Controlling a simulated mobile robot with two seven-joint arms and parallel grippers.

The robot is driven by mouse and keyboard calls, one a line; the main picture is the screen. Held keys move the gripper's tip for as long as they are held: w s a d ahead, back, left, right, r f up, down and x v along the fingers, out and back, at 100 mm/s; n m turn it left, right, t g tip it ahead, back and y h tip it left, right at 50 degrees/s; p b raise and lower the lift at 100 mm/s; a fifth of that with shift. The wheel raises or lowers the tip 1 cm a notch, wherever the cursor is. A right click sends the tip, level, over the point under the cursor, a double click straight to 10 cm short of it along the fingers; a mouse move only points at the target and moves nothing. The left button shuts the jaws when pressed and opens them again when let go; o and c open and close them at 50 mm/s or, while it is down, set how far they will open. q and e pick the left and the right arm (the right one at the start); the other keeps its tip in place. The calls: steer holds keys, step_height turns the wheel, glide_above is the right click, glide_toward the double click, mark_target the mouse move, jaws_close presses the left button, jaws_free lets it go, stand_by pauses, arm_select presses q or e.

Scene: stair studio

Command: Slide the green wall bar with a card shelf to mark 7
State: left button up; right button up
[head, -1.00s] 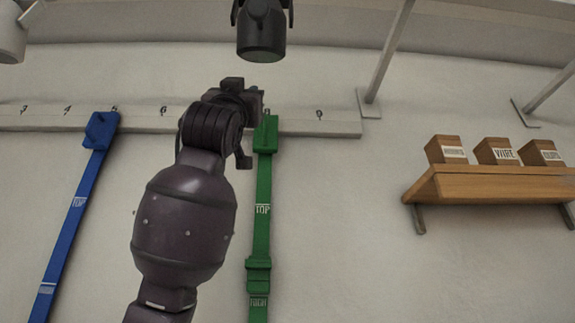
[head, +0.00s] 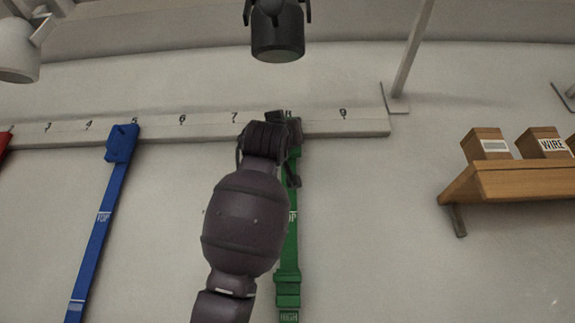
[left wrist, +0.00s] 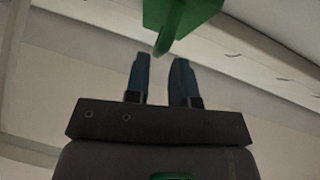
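The green wall bar (head: 288,255) hangs from the numbered rail (head: 345,128) at mark 8. Its card shelf (head: 288,290) sits low on it, above the word HIGH. Mark 7 (head: 235,117) is to the left of the bar. My left gripper (head: 288,128) is in front of the bar's top and hides it in the head view. In the left wrist view, the left gripper's two blue fingers (left wrist: 160,64) are apart. The green peg on the bar's head (left wrist: 180,32) points toward the gap between their tips, with no clear contact. My right gripper is not in view.
A blue wall bar (head: 100,215) hangs near mark 5, and a red one (head: 5,142) shows at the left edge. The rail is clear between the blue and green bars. A wooden shelf (head: 515,180) with boxes is at the right. A dark lamp (head: 277,35) hangs above.

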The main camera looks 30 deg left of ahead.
arm_select(q)
steer(key=shift+p+x, duration=0.85)
steer(key=shift+x, duration=1.35)
jaws_close()
